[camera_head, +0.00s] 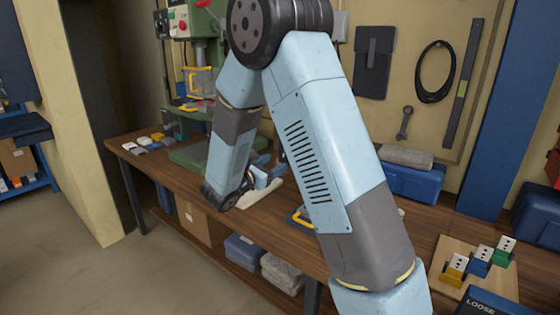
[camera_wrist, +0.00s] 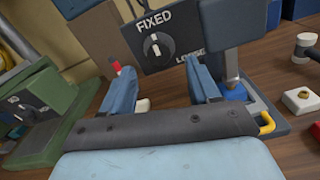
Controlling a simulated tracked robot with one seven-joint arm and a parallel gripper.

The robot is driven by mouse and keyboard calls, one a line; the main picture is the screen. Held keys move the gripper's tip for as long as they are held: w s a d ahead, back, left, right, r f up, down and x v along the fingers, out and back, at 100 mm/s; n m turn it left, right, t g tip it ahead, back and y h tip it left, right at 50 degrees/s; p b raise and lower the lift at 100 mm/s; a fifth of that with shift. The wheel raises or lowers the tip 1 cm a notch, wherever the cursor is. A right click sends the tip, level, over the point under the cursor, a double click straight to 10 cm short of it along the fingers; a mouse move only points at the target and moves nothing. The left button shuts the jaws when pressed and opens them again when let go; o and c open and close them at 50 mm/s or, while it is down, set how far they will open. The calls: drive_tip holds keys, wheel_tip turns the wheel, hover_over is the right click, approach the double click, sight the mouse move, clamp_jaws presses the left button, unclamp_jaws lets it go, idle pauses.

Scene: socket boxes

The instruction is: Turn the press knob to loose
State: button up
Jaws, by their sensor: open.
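In the wrist view the press knob (camera_wrist: 152,46) is a round dark knob with a white mark, set on a dark panel (camera_wrist: 180,38). FIXED is printed above it and LOOSE at its lower right. The white mark appears to point up towards FIXED. My gripper (camera_wrist: 158,68) is open, its two blue fingers apart below the panel, with nothing seen held between them. The knob lies beyond the fingertips; contact cannot be made out. In the head view my arm hides the knob, and my gripper (camera_head: 262,178) is partly hidden over the bench.
A green machine (camera_head: 195,60) stands at the back left of the wooden bench (camera_head: 170,172). A board with several coloured socket pieces (camera_head: 453,270) and a dark box marked LOOSE (camera_head: 485,303) lie at right.

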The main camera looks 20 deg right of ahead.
sight(284, 158)
drive_tip(key=shift+x, duration=2.45)
drive_tip(key=shift+c, duration=0.2)
